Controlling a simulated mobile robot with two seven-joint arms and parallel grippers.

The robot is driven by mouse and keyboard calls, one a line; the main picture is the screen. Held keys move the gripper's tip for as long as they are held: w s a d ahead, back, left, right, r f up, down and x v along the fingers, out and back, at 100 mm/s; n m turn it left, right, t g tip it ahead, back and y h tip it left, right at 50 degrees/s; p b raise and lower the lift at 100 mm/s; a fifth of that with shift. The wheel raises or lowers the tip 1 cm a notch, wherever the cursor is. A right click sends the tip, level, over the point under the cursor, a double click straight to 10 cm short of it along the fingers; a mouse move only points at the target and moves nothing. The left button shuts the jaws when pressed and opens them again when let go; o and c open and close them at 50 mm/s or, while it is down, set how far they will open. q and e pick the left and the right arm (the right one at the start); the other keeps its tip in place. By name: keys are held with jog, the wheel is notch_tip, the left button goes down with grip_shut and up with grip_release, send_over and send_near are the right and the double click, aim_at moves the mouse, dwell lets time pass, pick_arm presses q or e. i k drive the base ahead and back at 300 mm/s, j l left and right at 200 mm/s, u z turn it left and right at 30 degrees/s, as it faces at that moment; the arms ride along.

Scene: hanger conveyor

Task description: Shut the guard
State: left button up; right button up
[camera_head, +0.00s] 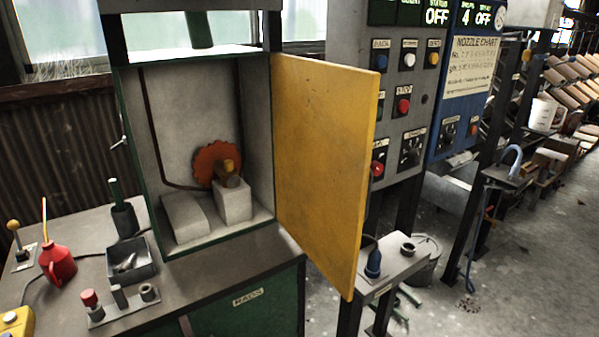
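The guard is a flat yellow door (325,165) hinged on the right side of an open machine housing (161,90). It stands wide open, swung out toward the front right, and its free edge hangs out past the bench. Inside the housing a red-orange toothed disc (212,160) sits on a shaft beside a grey block (234,203). A second, lower grey block (186,217) with a sloped top lies to its left. No handle on the door shows clearly. Neither of my grippers is in view.
The bench (206,284) in front of the housing holds a red oil can (57,263), a grey tray (130,262) and a small block with pegs (120,305). A small stand (393,266) is close behind the door's free edge. Control panels (405,90) rise behind the door.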

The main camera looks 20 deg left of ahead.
aim_at(324, 114)
jog(key=k+u, duration=0.1)
jog(key=u, duration=1.2)
jog(key=l+u, duration=0.25)
jog(key=u, duration=0.2)
jog(key=l+u, duration=0.25)
jog(key=u, duration=0.15)
jog(key=k+l, duration=0.1)
jog(key=l, duration=1.2)
jog(key=k+l, duration=0.15)
jog(key=l, duration=0.5)
jog(key=k+l, duration=0.1)
jog(key=l, duration=0.55)
